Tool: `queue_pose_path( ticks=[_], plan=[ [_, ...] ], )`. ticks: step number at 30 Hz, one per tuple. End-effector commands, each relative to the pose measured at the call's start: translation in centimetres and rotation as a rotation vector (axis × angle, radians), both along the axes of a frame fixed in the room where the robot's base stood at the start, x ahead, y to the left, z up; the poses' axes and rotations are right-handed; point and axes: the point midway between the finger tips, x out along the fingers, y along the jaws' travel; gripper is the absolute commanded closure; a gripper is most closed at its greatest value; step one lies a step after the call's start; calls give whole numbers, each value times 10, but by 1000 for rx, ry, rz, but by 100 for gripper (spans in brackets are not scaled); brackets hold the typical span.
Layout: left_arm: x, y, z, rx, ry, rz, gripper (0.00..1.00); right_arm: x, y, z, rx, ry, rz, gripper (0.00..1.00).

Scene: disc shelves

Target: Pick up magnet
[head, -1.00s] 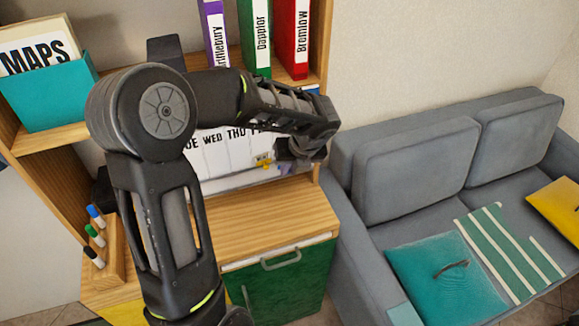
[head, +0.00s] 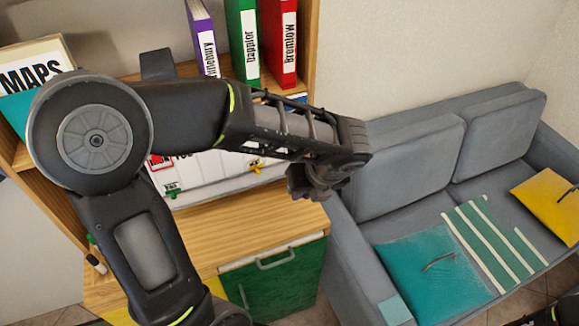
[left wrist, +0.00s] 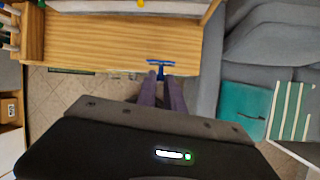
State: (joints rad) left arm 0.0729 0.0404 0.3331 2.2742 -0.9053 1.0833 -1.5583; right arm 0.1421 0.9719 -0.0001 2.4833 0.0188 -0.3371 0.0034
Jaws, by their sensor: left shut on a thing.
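A blue T-shaped magnet (left wrist: 160,66) shows in the left wrist view between the tips of my left gripper (left wrist: 162,80). A yellow magnet (head: 256,167) and a green magnet (head: 172,190) are on the white board (head: 205,168), which my arm partly covers.
The wooden cabinet top (head: 250,218) is mostly clear, with a green drawer front (head: 285,275) below. Purple, green and red binders (head: 279,45) stand on the shelf above. A grey sofa (head: 400,170) with cushions stands to the right.

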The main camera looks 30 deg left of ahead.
Motion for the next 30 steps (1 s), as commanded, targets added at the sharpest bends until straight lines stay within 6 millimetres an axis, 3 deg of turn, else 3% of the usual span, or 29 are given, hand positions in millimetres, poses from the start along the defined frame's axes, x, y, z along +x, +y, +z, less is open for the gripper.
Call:
queue_pose_path(
  ticks=[3,9,30],
  plan=[
    [-16,-23,0,0,0,-5,100,0,0,1,0,0,0,59],
    [-30,-43,0,-1,0,0,100,0,0,1,0,0,0,59],
    [-33,-47,0,-1,0,1,100,0,0,1,0,0,0,59]
  ],
)
